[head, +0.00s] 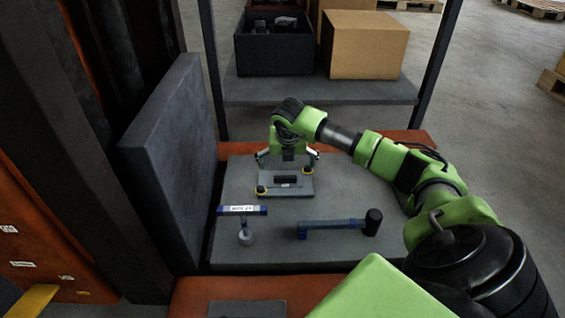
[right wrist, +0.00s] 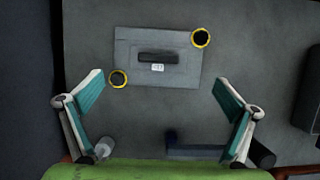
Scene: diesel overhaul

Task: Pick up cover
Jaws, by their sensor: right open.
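The cover (head: 302,187) is a flat grey plate with a black handle bar and a small white label in its middle. It lies flat on the grey work surface. Two yellow-ringed black holes sit at opposite corners, seen clearly on the cover in the right wrist view (right wrist: 182,76). My right gripper (head: 287,158) is above the cover, pointing down, with its fingers spread and nothing between them. In the right wrist view the open gripper (right wrist: 160,88) has its fingertips on either side, below the handle in the picture. My left gripper is not in view.
A blue-barred tool (head: 241,210) and a blue-handled mallet (head: 335,224) lie in front of the cover. A dark upright panel (head: 170,165) stands on the left. A shelf behind holds a black bin (head: 273,52) and a cardboard box (head: 366,52).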

